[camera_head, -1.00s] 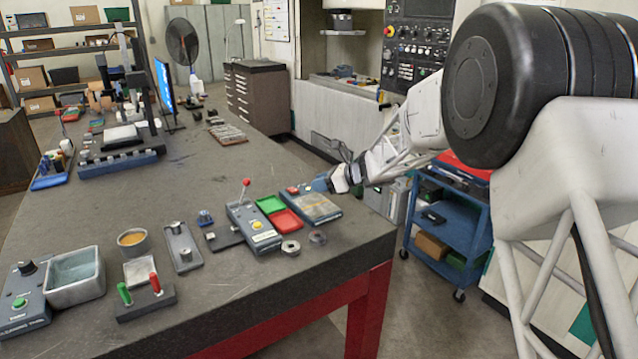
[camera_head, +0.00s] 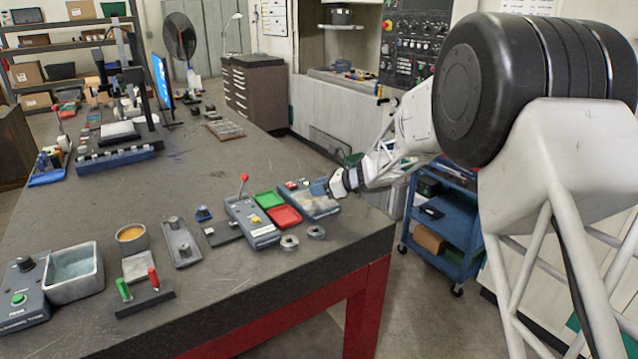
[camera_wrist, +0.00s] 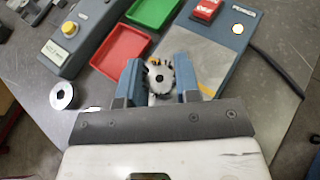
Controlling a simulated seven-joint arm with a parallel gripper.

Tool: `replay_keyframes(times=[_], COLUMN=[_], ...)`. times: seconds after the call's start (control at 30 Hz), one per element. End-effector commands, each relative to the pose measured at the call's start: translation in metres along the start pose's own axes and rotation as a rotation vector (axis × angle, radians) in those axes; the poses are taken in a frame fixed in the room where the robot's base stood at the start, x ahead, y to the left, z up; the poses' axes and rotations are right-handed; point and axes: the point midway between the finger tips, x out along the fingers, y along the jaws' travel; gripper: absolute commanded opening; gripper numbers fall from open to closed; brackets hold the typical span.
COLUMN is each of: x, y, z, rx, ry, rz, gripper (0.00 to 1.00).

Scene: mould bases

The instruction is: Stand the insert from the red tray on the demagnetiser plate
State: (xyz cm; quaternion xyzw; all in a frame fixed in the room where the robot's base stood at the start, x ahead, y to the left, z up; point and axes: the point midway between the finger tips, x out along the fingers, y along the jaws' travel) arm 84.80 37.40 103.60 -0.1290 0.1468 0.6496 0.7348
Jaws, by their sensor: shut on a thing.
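The insert (camera_wrist: 158,77), a small round metal piece with a toothed rim and a pale centre, is between the two blue fingers of my gripper (camera_wrist: 160,80). My gripper is shut on it. In the head view my gripper (camera_head: 322,188) is over the demagnetiser plate (camera_head: 312,205), a grey-topped blue unit. The plate (camera_wrist: 222,65) also shows in the wrist view, with the insert over its near left part. I cannot tell whether the insert touches the plate. The red tray (camera_wrist: 120,60) looks empty and lies left of the plate; it also shows in the head view (camera_head: 284,217).
A green tray (camera_wrist: 152,12) adjoins the red tray. A red switch (camera_wrist: 207,9) stands on the plate's unit at its far end. A lever unit (camera_head: 252,222) is left of the trays. A cable runs right of the plate.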

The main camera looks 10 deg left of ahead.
Motion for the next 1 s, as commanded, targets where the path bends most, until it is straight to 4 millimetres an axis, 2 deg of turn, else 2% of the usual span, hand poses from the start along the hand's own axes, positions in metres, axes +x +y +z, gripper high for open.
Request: replay_keyframes(times=[0.43, 0.9, 0.93, 1.0], x=[0.009, 0.01, 0.01, 0.01], y=[0.0, 0.0, 0.0, 0.0], z=[-0.021, -0.024, -0.024, -0.024], rx=[0.0, 0.0, 0.0, 0.0], ry=[-0.001, -0.001, -0.001, -0.001], rz=[-0.001, -0.001, -0.001, 0.0], gripper=[0.02, 0.02, 0.32, 0.43])
